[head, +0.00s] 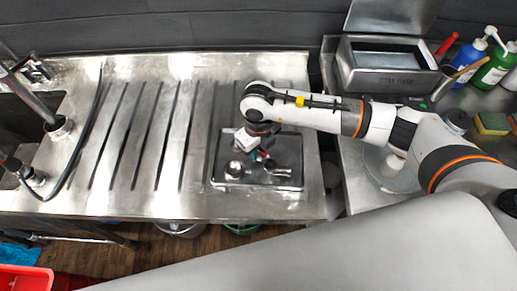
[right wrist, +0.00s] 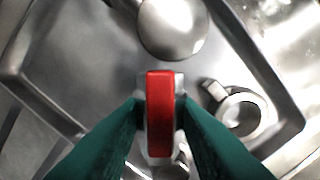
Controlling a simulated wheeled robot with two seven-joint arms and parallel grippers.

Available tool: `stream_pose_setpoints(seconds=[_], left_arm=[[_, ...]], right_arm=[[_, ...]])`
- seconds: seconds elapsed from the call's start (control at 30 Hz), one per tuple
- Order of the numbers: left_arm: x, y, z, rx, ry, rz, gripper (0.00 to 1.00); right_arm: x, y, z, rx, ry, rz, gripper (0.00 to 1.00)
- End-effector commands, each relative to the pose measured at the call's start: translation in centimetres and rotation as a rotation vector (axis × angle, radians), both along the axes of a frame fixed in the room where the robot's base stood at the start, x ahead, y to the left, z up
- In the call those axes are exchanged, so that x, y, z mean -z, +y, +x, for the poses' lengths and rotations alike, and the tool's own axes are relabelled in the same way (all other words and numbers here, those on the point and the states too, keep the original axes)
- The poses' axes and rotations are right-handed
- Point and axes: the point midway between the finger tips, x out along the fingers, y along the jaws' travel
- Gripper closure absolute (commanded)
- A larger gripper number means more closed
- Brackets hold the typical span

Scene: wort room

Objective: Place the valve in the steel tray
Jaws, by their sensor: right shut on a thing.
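The steel tray (head: 257,187) lies at the right end of the ridged draining board; its floor fills much of the right wrist view (right wrist: 75,70). My right gripper (head: 263,154) is over the tray, pointing down. In the right wrist view its green fingers (right wrist: 160,118) are shut on the valve, whose red handle (right wrist: 160,100) stands between them with pale metal below. I cannot tell whether the valve touches the tray floor. A rounded metal piece (right wrist: 172,28) and a metal fitting with a round opening (right wrist: 240,112) are in the tray beside it. My left gripper is not in view.
The ridged steel draining board (head: 150,130) left of the tray is clear. A tap (head: 55,125) and black hose stand at the left. A steel box with an open lid (head: 385,80), bottles (head: 470,52) and a sponge (head: 491,124) are on the right counter.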

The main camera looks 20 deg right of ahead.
Motion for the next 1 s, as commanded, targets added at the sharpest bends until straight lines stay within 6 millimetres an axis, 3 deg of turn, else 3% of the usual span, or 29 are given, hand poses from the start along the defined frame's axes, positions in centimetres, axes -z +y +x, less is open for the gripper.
stream_pose_setpoints(seconds=[0.1, 0.47, 0.5, 0.6, 1.0], left_arm=[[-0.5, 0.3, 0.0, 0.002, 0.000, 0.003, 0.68], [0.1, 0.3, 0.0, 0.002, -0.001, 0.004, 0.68], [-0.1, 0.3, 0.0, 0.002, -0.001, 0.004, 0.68], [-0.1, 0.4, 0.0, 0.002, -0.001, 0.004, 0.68], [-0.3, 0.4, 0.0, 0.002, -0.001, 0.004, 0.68]], right_arm=[[1.4, -0.1, 0.0, 0.000, 0.001, -0.002, 1.00], [2.1, 0.0, 0.0, -0.001, 0.000, -0.001, 1.00], [1.9, -0.1, 0.0, -0.001, 0.000, -0.001, 0.65], [1.8, -0.1, 0.0, -0.001, 0.000, -0.001, 0.49], [1.1, 0.0, 0.1, -0.001, -0.002, 0.000, 0.49]])
